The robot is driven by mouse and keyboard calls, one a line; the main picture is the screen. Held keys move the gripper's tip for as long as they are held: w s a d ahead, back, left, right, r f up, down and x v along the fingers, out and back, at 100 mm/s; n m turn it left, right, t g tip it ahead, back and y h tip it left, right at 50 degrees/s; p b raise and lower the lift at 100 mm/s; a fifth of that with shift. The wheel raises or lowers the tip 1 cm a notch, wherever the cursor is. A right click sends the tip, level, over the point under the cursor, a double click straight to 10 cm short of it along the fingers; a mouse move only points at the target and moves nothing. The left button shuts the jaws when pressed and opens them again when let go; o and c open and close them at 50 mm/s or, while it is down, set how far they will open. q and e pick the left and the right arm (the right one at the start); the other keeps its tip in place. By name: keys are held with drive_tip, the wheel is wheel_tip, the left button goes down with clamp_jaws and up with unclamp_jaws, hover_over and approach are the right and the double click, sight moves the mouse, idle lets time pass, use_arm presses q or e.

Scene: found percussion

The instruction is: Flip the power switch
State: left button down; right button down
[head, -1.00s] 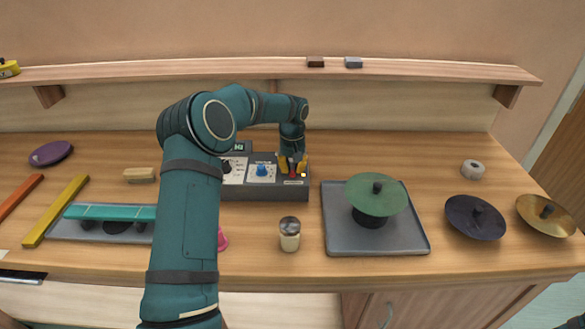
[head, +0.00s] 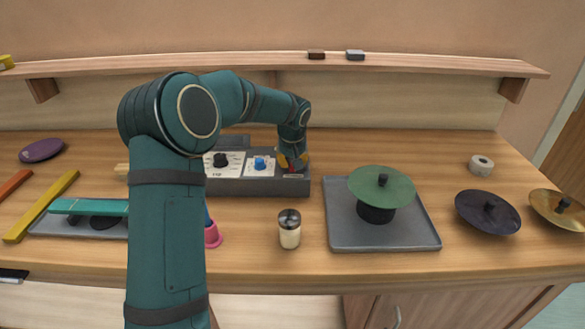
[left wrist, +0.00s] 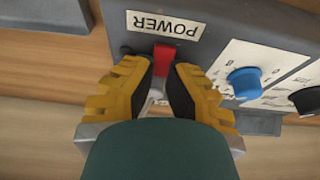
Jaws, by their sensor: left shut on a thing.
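The grey control box (head: 262,187) stands at the back middle of the bench. It has a black knob (head: 221,160) and a blue knob (head: 260,164), and the power switch is at its right end. In the left wrist view the switch is a red-tipped lever (left wrist: 163,58) beside the POWER label (left wrist: 165,24). My left gripper (head: 294,164) is at that end of the box. Its yellow-backed, black-padded fingers (left wrist: 160,75) are closed around the lever, with the red part showing between the tips. My right gripper is not in view.
A grey tray (head: 420,236) with a green cymbal (head: 384,187) stands right of the box. A shaker jar (head: 289,230) and a pink cup (head: 212,235) stand in front. Dark (head: 487,213) and brass (head: 557,208) cymbals lie at right. A shelf (head: 200,66) runs above.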

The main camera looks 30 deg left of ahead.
use_arm(q)
drive_tip(key=shift+f, duration=0.2)
drive_tip(key=c, duration=0.9)
unclamp_jaws()
drive_tip(key=shift+r, duration=0.1)
drive_tip(key=v, duration=1.2)
